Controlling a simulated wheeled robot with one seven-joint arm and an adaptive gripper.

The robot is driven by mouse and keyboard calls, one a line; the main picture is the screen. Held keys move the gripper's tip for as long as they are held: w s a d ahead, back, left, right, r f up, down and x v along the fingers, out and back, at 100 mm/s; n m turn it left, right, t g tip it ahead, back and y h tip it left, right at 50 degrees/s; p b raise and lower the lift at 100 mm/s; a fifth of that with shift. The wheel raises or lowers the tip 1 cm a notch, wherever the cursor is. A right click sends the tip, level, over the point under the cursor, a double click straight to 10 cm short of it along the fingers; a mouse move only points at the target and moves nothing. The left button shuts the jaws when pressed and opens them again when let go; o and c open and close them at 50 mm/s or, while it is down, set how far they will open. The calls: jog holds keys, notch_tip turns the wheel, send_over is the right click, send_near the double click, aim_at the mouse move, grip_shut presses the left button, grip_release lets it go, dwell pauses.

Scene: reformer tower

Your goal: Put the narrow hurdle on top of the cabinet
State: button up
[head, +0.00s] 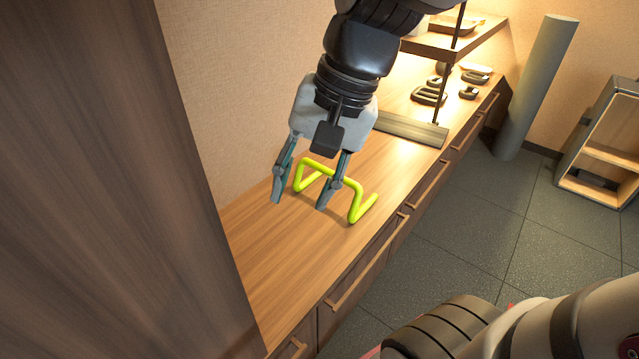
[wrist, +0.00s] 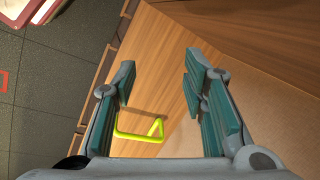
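The narrow hurdle, a bent yellow-green tube frame (head: 356,203), stands on the wooden top of the long cabinet (head: 270,265). In the wrist view the hurdle (wrist: 138,137) shows low in the picture, nearer the palm edge than the fingertips. My gripper (head: 300,202) is open, its two fingers wide apart, and overlaps the hurdle in the head view. Nothing is held between the fingertips (wrist: 160,70). One finger hides part of the hurdle's top bar. I cannot tell whether a finger touches it.
A tall dark wooden panel (head: 110,180) stands at the left. Farther along the cabinet are a shelf unit (head: 450,45) and several dark ring-shaped items (head: 428,96). A grey cylinder (head: 537,90) leans beyond, near a small open shelf (head: 600,150). The cabinet top before the hurdle is clear.

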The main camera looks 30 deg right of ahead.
jog(key=s+d+f+n+g+h, duration=0.1)
jog(key=s+n, duration=0.6)
jog(key=s, duration=0.7)
jog(key=shift+s+d+n+h, duration=0.4)
jog(key=shift+d+h, duration=0.1)
jog(key=shift+h, duration=0.7)
jog(key=shift+w, duration=0.1)
notch_tip(320, 180, up, 23)
jog(key=t+p, duration=0.3)
jog(key=p, duration=1.8)
